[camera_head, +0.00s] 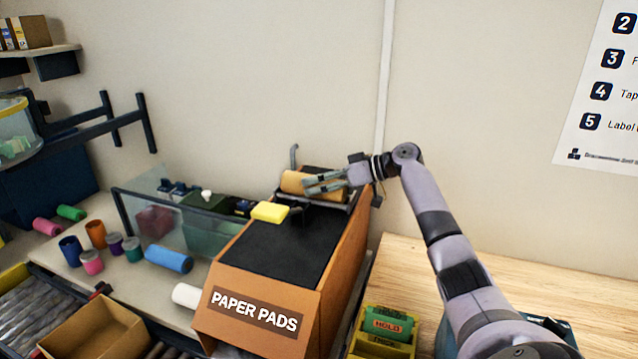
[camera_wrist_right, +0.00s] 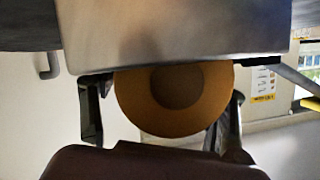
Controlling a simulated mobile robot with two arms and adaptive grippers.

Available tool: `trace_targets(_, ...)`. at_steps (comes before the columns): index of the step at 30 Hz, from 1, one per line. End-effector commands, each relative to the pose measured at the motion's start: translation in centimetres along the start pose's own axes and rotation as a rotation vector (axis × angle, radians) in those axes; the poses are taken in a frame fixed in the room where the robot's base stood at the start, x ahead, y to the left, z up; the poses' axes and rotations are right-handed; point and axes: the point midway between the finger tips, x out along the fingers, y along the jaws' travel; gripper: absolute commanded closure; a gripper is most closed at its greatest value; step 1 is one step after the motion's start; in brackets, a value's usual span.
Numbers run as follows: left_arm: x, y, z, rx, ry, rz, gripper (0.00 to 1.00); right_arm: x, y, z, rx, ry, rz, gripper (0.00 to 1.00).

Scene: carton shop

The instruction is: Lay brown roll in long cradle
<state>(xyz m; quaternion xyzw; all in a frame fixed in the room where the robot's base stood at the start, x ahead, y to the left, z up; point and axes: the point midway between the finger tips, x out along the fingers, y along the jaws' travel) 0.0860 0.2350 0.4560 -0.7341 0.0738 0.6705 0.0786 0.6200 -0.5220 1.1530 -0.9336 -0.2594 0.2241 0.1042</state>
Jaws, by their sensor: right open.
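The brown roll (camera_head: 296,183) lies on its side at the back of the black top of the paper pads box. A dark frame (camera_head: 345,206) with an upright post shows around it, seemingly the long cradle; the roll hides most of it, so I cannot tell how fully the roll rests in it. My right gripper (camera_head: 322,183) is open at the roll's right end. In the right wrist view the roll's round end (camera_wrist_right: 175,122) shows between the two spread fingers (camera_wrist_right: 163,118), with a gap at the left finger. My left gripper is not in view.
A yellow block (camera_head: 270,212) sits on the black top (camera_head: 275,245) in front of the roll. A clear-walled bin (camera_head: 165,220) stands to the left, with several coloured rolls near it. A yellow box (camera_head: 385,335) stands front right.

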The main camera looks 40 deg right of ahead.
Motion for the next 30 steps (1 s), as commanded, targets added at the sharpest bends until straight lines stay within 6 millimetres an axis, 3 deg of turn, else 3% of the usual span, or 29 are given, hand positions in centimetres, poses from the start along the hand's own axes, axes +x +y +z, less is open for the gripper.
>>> trace_targets(4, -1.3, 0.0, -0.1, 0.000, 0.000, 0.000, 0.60, -0.7, -0.4, -1.2, 0.000, -0.001, 0.002, 0.32)
trace_targets(9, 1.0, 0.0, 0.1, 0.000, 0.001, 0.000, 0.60, -4.5, 0.0, -0.4, -0.002, -0.001, 0.005, 0.32)
trace_targets(18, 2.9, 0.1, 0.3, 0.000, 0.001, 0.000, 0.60, -10.5, -0.1, -0.6, -0.001, 0.001, 0.002, 0.32)
trace_targets(24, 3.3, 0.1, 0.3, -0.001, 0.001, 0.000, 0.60, -12.2, -0.2, -0.8, 0.000, 0.000, 0.001, 0.32)
trace_targets(30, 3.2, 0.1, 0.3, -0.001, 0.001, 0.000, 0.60, -12.4, -0.3, -0.8, 0.000, 0.000, 0.000, 0.32)
